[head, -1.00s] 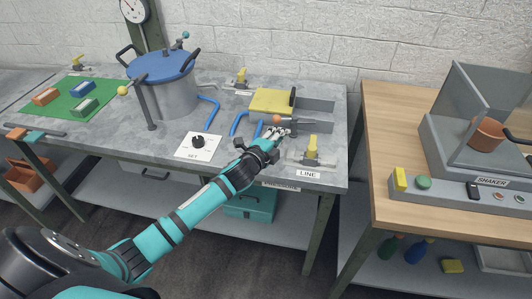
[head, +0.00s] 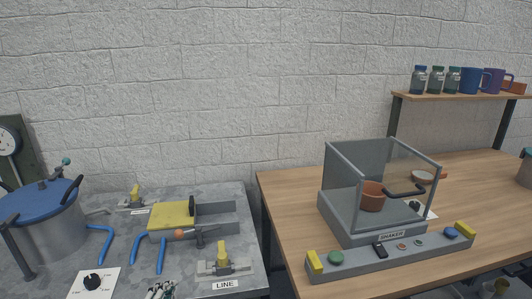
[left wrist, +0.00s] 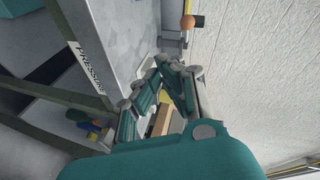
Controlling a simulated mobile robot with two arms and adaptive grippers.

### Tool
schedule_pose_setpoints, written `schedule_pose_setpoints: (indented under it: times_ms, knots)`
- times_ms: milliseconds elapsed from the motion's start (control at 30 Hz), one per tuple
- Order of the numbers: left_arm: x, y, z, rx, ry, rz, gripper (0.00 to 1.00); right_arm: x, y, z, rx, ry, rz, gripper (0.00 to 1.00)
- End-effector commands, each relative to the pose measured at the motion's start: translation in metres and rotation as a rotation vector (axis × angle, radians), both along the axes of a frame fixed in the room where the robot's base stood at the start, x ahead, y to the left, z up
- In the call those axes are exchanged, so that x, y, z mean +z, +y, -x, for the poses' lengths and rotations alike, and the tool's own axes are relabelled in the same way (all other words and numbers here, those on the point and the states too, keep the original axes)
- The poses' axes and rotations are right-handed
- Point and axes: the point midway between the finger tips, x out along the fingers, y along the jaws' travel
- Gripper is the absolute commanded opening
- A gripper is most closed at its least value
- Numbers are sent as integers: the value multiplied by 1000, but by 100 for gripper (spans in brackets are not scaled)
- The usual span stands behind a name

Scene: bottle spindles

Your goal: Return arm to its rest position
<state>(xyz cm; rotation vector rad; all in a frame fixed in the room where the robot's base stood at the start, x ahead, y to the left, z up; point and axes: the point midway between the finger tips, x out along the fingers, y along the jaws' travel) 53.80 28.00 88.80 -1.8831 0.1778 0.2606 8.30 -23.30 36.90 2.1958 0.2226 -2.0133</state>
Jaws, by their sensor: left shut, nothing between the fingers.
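My left gripper (head: 160,290) shows only by its fingertips at the bottom edge of the head view, over the front of the grey bench. In the left wrist view its teal and grey fingers (left wrist: 161,62) come together at the tips, shut and empty. The orange ball of a lever (head: 180,235) is beyond the fingertips and apart from them; it also shows in the left wrist view (left wrist: 198,21). The rest of my left arm is out of the head view. My right gripper is in neither view.
The blue-lidded pot (head: 45,225) stands at left. A yellow block (head: 172,215), blue handles and a yellow-topped valve (head: 222,252) by the LINE label are near the gripper. The shaker box (head: 372,205) stands on the wooden table at right.

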Motion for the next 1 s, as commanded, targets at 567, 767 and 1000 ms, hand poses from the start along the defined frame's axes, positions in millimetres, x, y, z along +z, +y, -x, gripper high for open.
schedule_pose_setpoints:
  times_ms: [567, 767, 1000]
  knots:
    - [-95, -59, 220, 625, 750, 733, 0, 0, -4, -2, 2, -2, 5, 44]
    - [-95, -75, 271, 760, 900, 828, 0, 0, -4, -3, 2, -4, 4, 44]
    - [-155, -76, 258, 771, 925, 812, 0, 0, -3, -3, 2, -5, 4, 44]
